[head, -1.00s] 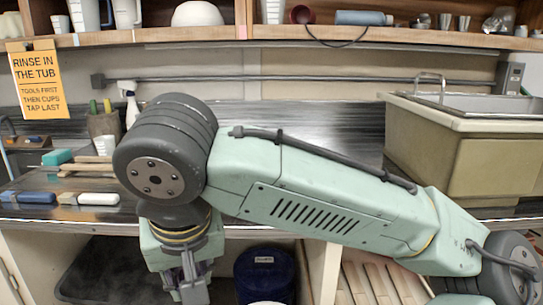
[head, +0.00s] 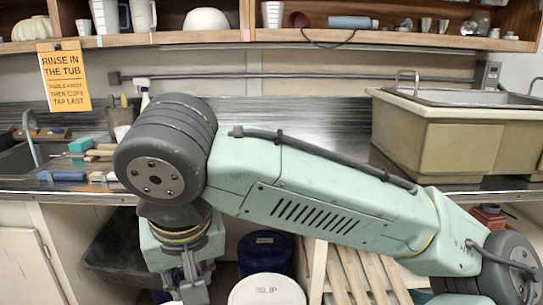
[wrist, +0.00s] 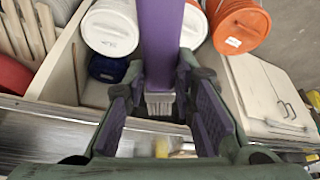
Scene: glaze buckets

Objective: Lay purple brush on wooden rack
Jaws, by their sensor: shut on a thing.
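The purple brush (wrist: 163,40) is between the fingers of my gripper (wrist: 163,92) in the wrist view, with its pale bristles (wrist: 160,104) toward the counter side. My gripper is shut on it. In the head view my gripper (head: 190,286) hangs low in front of the counter, and the brush cannot be made out there. Pale wooden bars (head: 98,153) lie on the counter at the left, partly hidden by my arm; they may be the wooden rack, but I cannot tell for sure.
A white bucket (head: 267,291) and a dark blue bucket (head: 265,253) stand below the counter. An orange bucket (wrist: 240,22) shows in the wrist view. Slatted boards (head: 350,272) lean under the counter. A beige tub (head: 440,135) stands right; a teal block (head: 81,145) lies left.

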